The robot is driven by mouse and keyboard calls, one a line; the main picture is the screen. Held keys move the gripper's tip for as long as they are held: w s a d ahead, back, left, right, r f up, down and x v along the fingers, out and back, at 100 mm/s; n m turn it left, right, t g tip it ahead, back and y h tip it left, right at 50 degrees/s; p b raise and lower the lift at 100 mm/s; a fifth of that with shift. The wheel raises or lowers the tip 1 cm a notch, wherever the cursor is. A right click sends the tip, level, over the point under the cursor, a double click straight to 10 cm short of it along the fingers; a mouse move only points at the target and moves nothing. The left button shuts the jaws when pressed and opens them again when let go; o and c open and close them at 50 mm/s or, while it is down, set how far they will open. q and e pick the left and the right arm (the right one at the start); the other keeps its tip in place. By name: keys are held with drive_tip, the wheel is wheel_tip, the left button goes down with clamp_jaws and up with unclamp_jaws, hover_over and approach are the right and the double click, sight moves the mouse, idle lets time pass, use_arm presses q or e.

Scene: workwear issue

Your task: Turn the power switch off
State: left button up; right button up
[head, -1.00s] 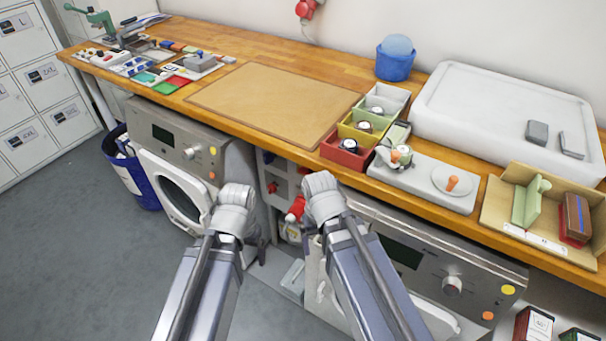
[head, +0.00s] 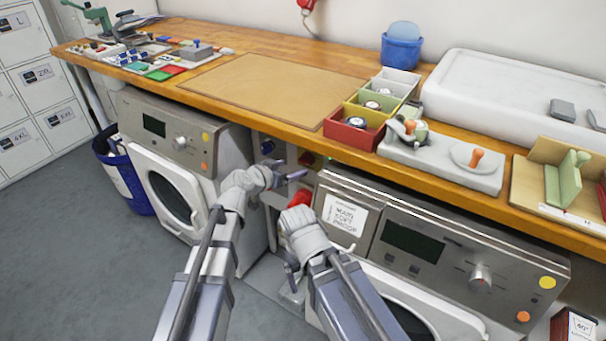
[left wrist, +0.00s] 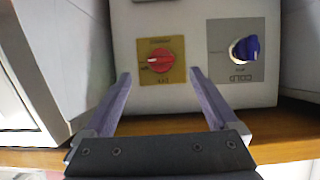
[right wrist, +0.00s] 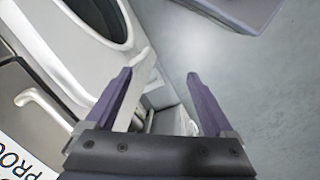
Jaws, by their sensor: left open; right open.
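A red rotary switch (left wrist: 160,60) on a yellow plate is on the grey panel (left wrist: 195,93) in the left wrist view. Its handle lies roughly crosswise in that picture. The red switch also shows small in the head view (head: 308,158), in the gap between the two machines. My left gripper (left wrist: 160,74) is open and empty, with its fingers on either side of the line to the switch; contact cannot be told. In the head view, the left gripper (head: 296,174) points right, in front of the panel. My right gripper (right wrist: 158,75) is open and empty, pointing down near the right machine.
A blue knob (left wrist: 245,48) on a grey plate marked COLD sits beside the switch. A red fitting (head: 299,198) is below the panel, partly behind my right wrist. Washing machines (head: 172,150) (head: 440,250) flank the gap. The wooden counter edge (head: 270,125) overhangs the panel.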

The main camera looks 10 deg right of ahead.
sight(304, 162)
use_arm(q)
drive_tip(key=shift+w+d+r+t, duration=0.15)
drive_tip(key=shift+w+d+t, duration=0.05)
drive_tip(key=shift+w+t, duration=0.15)
drive_tip(key=b+x, duration=0.2)
drive_tip(key=x, duration=0.5)
drive_tip(key=shift+s+a+b, duration=0.1)
drive_tip(key=shift+b, duration=0.3)
drive_tip(key=shift+w+d+f, duration=0.3)
drive_tip(key=c, duration=1.4)
drive_tip(key=shift+o, duration=0.2)
